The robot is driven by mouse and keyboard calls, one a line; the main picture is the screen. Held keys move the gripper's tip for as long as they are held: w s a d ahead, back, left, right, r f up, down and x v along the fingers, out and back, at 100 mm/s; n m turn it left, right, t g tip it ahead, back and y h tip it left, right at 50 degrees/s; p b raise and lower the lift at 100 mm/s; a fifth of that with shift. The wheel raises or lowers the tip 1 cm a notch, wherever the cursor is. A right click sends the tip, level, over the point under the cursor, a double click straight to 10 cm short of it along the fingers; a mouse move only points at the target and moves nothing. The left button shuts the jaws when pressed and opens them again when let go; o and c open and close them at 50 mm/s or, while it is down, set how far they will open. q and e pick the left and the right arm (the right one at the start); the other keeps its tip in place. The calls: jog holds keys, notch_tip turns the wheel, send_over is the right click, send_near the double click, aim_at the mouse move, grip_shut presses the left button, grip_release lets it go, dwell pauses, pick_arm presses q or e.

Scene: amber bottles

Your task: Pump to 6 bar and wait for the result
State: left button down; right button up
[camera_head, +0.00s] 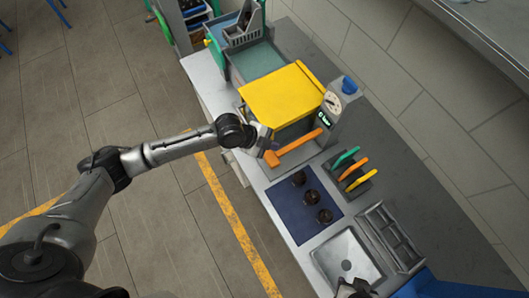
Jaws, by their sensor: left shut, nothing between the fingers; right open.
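A grey test machine with a yellow lid (284,93) stands on the bench. On its right side are a round gauge (332,103), a blue knob (349,85) and a small dark display with green marks (325,118); the gauge reading is too small to tell. An orange lever (299,142) lies along its front. My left gripper (271,147) is shut and empty beside the lever's left end; whether they touch I cannot tell. Three dark amber bottles (311,197) stand on a blue mat (288,212). My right gripper (354,290) barely shows at the bottom edge, its fingers mostly cut off.
A rack holds green, orange and yellow-orange handled tools (351,168) right of the mat. A light tray (347,262) and a grey slotted rack (391,238) stand at the near end. Behind the machine is a green-sided bin (254,62). A yellow line (232,212) marks the floor.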

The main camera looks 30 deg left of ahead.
aim_at(270, 158)
pick_arm(q)
jog(key=shift+w+a+r+m, duration=0.15)
jog(key=shift+m, duration=0.35)
pick_arm(e)
jog(key=shift+s+f, duration=0.2)
jog(key=shift+s, duration=0.05)
jog(key=shift+w, duration=0.15)
pick_arm(q)
notch_tip(270, 158, down, 9)
jog(key=b, duration=0.6)
jog(key=shift+r+b, duration=0.2)
jog(key=shift+b, duration=0.15)
jog(key=shift+f, duration=0.15)
pick_arm(e)
notch_tip(270, 158, down, 7)
jog(key=shift+r, duration=0.15)
jog(key=shift+a, duration=0.2)
jog(key=shift+d, duration=0.15)
